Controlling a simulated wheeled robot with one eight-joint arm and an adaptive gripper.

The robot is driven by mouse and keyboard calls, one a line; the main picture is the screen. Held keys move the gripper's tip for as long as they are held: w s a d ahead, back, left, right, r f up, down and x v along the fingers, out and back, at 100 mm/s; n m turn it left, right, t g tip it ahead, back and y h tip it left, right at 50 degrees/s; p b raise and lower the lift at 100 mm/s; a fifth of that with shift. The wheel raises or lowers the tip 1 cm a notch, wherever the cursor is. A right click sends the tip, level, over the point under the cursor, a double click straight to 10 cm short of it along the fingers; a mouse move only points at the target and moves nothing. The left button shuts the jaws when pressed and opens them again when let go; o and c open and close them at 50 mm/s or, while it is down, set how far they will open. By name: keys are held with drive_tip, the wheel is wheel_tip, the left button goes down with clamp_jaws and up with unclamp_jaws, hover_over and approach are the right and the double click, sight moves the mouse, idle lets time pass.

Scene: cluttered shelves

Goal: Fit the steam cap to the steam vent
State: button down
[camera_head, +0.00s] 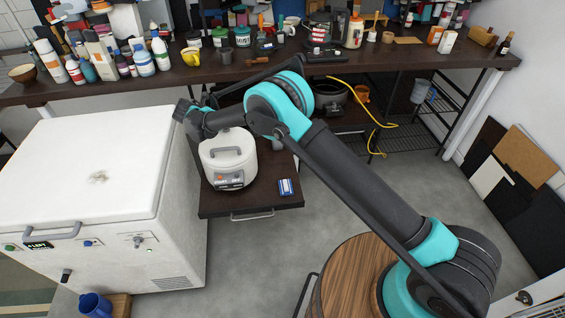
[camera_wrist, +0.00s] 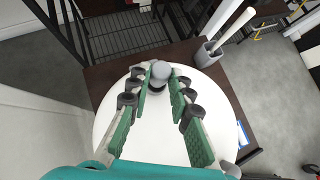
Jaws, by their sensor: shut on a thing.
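The white rice cooker (camera_head: 225,165) stands on a dark pull-out shelf (camera_head: 250,205); its round white lid (camera_wrist: 140,140) fills the lower middle of the wrist view. My gripper (camera_wrist: 161,76) is above the far part of the lid, its green-padded fingers closed around the small grey rounded steam cap (camera_wrist: 161,70). A dark round piece shows directly below the cap; I cannot tell whether it is the steam vent or part of the cap, nor whether the cap touches the lid. In the head view my arm hides the fingertips and cap.
A grey cup (camera_wrist: 207,56) with a pale utensil stands beside the cooker. A small blue-and-white box (camera_head: 286,187) lies on the shelf at right. A white chest freezer (camera_head: 90,170) is close at left. The crowded workbench (camera_head: 230,68) runs behind.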

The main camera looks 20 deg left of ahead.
drive_tip(key=shift+f, duration=0.9)
idle(0.7)
drive_tip(key=c, duration=1.3)
unclamp_jaws()
